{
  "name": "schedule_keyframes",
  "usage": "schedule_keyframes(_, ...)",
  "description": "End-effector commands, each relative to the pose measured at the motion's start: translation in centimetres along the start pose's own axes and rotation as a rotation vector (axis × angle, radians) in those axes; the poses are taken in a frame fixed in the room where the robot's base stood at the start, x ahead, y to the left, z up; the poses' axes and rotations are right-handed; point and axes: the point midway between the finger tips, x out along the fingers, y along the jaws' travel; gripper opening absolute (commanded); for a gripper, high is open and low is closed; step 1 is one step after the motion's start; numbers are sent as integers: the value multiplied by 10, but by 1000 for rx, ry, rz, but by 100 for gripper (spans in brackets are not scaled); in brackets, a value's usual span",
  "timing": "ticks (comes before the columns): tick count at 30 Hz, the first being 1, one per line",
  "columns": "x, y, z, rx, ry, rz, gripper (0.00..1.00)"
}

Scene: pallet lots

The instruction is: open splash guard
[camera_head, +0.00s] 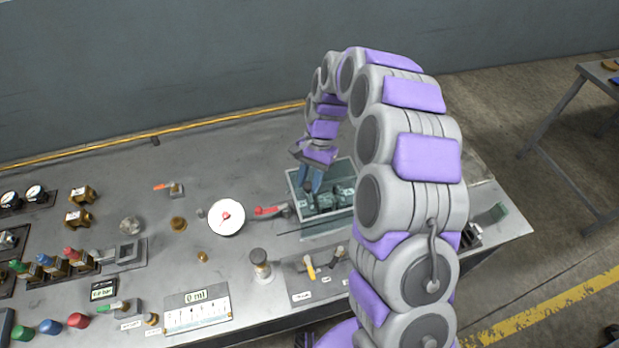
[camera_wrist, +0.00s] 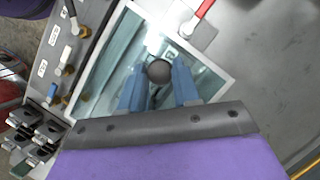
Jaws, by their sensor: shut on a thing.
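The splash guard (camera_head: 338,168) is a clear, glassy panel with a pale edge over a box-like unit on the bench, in the middle of the head view. It also shows in the wrist view (camera_wrist: 215,82), where its pane looks pale and see-through. My gripper (camera_head: 309,186) is at the guard's left part, reaching down from above. In the wrist view, my gripper (camera_wrist: 158,82) has its two blue fingers on either side of a dark round knob (camera_wrist: 158,71), shut on it. The knob stands over the pane. How far the guard is tilted is hard to tell.
A red-handled valve (camera_head: 270,210) sits just left of the guard. A white dial (camera_head: 226,217) is further left. A plate with yellow and white levers (camera_head: 309,267) lies in front. Gauges, valves and coloured knobs crowd the left bench. The bench behind is fairly clear.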

Motion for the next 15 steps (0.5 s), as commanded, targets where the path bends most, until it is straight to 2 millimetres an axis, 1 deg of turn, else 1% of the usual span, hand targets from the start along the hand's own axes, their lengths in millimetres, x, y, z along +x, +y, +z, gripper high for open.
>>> schedule_keyframes(1,0,-1,0,0,1,-2,16)
schedule_keyframes(6,0,-1,0,0,1,-2,0)
schedule_keyframes(15,-1,-1,0,0,2,-3,0)
